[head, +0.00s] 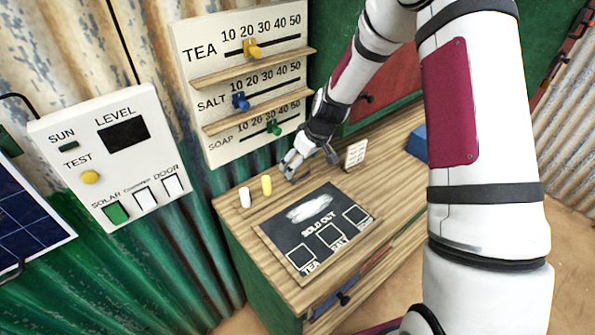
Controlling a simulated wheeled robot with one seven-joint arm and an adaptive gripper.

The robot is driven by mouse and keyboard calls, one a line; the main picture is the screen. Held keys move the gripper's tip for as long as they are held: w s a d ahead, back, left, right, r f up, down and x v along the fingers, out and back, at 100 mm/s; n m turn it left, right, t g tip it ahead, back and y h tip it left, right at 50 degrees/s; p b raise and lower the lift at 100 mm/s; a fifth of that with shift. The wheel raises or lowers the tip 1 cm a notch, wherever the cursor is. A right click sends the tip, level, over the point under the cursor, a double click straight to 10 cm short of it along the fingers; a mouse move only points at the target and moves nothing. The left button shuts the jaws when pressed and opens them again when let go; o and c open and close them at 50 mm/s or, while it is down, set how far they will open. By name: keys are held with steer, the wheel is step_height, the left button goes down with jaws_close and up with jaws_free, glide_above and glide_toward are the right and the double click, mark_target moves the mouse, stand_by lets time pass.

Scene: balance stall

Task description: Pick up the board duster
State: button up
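My gripper (308,168) is over the back part of the wooden counter (285,285), pointing down, with its two fingers apart. I cannot clearly make out a board duster; a small dark shape shows low by the fingertips, too small to tell what it is. A white chalk-like stick (245,197) and a yellow one (267,185) stand upright to the left of my gripper. A slate board (315,215) reading "SOLD OUT" lies in front of it, with a pale chalk smear.
A small white card (355,153) stands right of my gripper. A blue object (418,145) is partly behind my arm. A price board with sliders (245,75) stands behind. A white panel (110,150) hangs on the left wall.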

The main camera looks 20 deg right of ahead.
steer(key=shift+x, duration=1.7)
steer(key=shift+a, duration=0.1)
steer(key=c, duration=1.3)
steer(key=shift+r, duration=0.15)
steer(key=shift+r, duration=0.55)
step_height(320, 180, up, 2)
steer(key=shift+w, duration=0.1)
steer(key=s, duration=0.5)
steer(key=s+r, duration=0.1)
steer(key=s, duration=1)
steer(key=shift+s+d+r, duration=0.1)
steer(key=shift+d+r, duration=0.15)
steer(key=shift+r, duration=0.1)
